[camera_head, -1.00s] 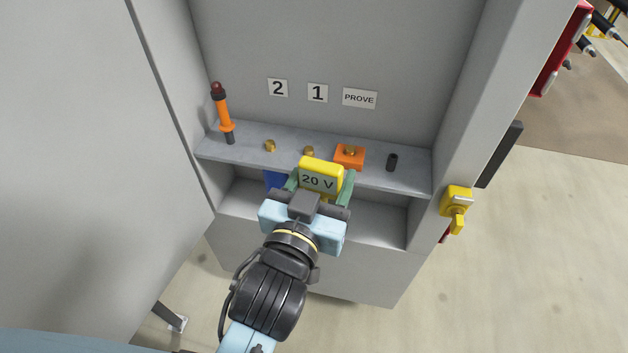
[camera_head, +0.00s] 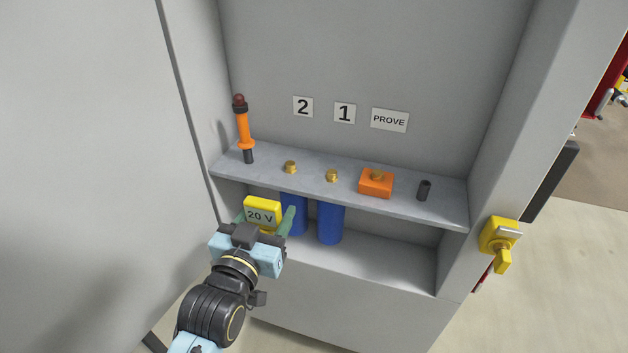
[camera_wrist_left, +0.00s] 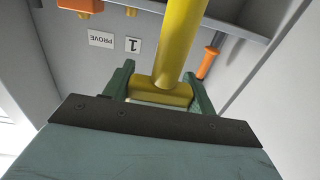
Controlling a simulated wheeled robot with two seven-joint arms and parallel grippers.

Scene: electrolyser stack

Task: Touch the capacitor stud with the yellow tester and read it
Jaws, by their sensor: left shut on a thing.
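The yellow tester (camera_head: 262,212) reads "20 V" on its display. My left gripper (camera_head: 265,222) is shut on it, in front of the cabinet and below the shelf's left part. The left wrist view shows the tester's yellow shaft (camera_wrist_left: 180,45) between the green fingers (camera_wrist_left: 160,92). Two brass studs stand on the shelf: one (camera_head: 290,167) under label 2 and one (camera_head: 332,176) under label 1. Blue capacitor bodies (camera_head: 330,222) hang below them. The tester appears apart from both studs; its tip is hidden in the head view. My right gripper is not in view.
The grey shelf (camera_head: 445,205) also carries an orange-handled tool (camera_head: 243,130) at left, an orange block (camera_head: 376,184) with a brass stud under PROVE, and a black peg (camera_head: 424,190). A yellow switch (camera_head: 499,236) is on the right cabinet wall. Cabinet walls close in both sides.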

